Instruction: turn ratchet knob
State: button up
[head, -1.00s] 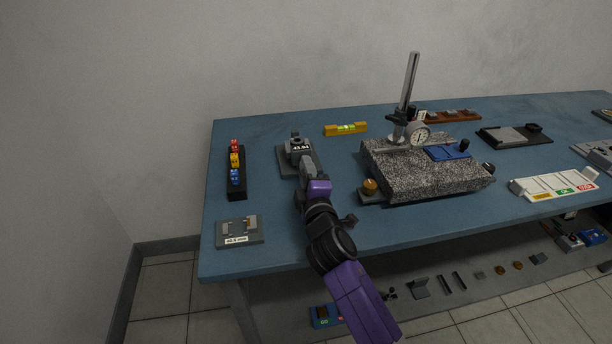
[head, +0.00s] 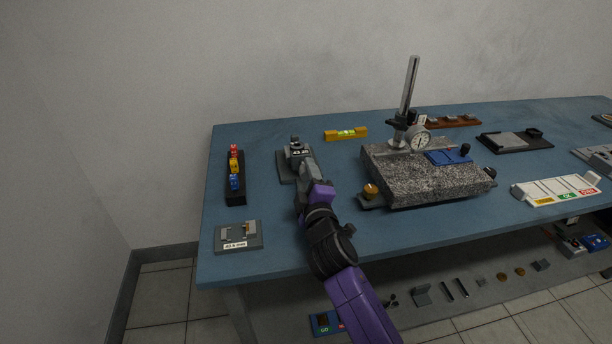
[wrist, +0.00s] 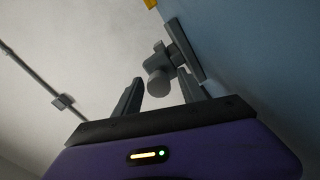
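A grey measuring device (head: 296,147) with a white number readout stands on a dark base at the left part of the blue bench. Its round grey knob (wrist: 158,84) shows in the wrist view, on a stem leading to the device body. My gripper (head: 305,171) is at the near side of the device and hides its front in the head view. In the wrist view my gripper (wrist: 159,80) is open, with the knob between the two fingers. Gaps show on both sides of the knob, so neither finger visibly touches it.
A rack with red, yellow and blue pieces (head: 235,178) stands left. A grey plate with a label (head: 238,237) lies at the front left. A granite block (head: 425,178) with a dial stand is to the right. A yellow level (head: 346,133) lies behind.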

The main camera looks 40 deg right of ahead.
dwell(0.3)
jog(key=v, duration=0.7)
jog(key=shift+s+a+b, duration=0.25)
jog(key=shift+s+b, duration=0.05)
jog(key=shift+b, duration=0.1)
